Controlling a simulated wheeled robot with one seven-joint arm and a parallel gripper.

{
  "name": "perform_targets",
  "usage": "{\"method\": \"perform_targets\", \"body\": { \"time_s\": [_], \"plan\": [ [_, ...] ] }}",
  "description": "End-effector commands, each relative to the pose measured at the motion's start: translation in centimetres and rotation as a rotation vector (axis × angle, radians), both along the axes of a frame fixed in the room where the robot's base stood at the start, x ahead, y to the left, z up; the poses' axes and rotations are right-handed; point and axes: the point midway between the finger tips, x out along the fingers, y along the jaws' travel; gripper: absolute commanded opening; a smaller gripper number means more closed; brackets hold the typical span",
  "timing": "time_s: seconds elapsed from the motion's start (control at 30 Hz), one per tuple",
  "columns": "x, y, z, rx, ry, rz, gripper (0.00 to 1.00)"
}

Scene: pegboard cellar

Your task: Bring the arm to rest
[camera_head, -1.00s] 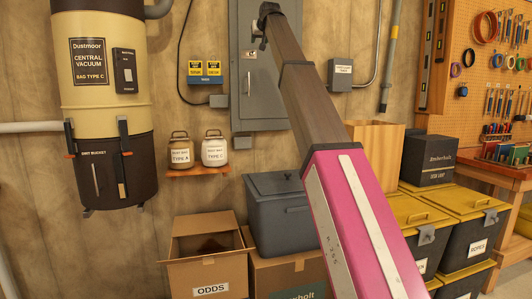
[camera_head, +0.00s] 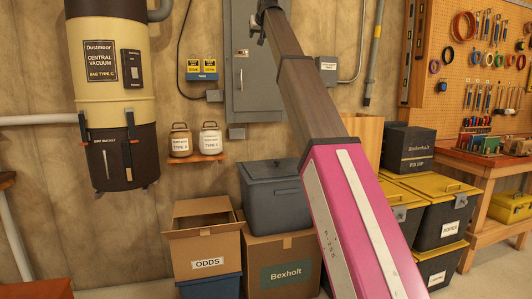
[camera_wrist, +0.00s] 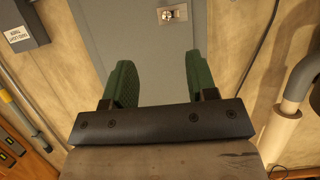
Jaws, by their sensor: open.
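My arm (camera_head: 308,95) reaches up and away across the head view, with a pink link near and a brown link beyond. My gripper (camera_head: 262,16) is small and dark at its far end, in front of the upper part of a grey wall cabinet (camera_head: 240,80). In the wrist view my gripper (camera_wrist: 158,66) shows two green fingers set wide apart, with nothing between them. The grey cabinet door (camera_wrist: 150,45) with a small latch (camera_wrist: 172,14) lies beyond the fingers. I cannot tell how far the fingertips are from it.
A central vacuum (camera_head: 112,105) hangs at left. A shelf (camera_head: 196,159) holds two jars. Below stand an open ODDS box (camera_head: 207,265), a Bexholt box (camera_head: 258,272), a grey bin (camera_head: 270,200) and yellow-lidded crates (camera_head: 440,205). A workbench (camera_head: 480,165) and pegboard (camera_head: 465,60) are at right.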

Motion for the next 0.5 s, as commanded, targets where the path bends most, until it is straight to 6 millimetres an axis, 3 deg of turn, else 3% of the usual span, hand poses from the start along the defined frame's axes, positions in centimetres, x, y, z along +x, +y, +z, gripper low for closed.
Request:
{"method": "perform_targets", "body": {
  "time_s": [0.27,0.5],
  "plan": [
    [0.6,-0.6,-4.6,-0.009,0.037,-0.008,0.52],
    [1.2,-1.5,-10.8,-0.020,0.090,-0.021,0.52]
  ]
}}
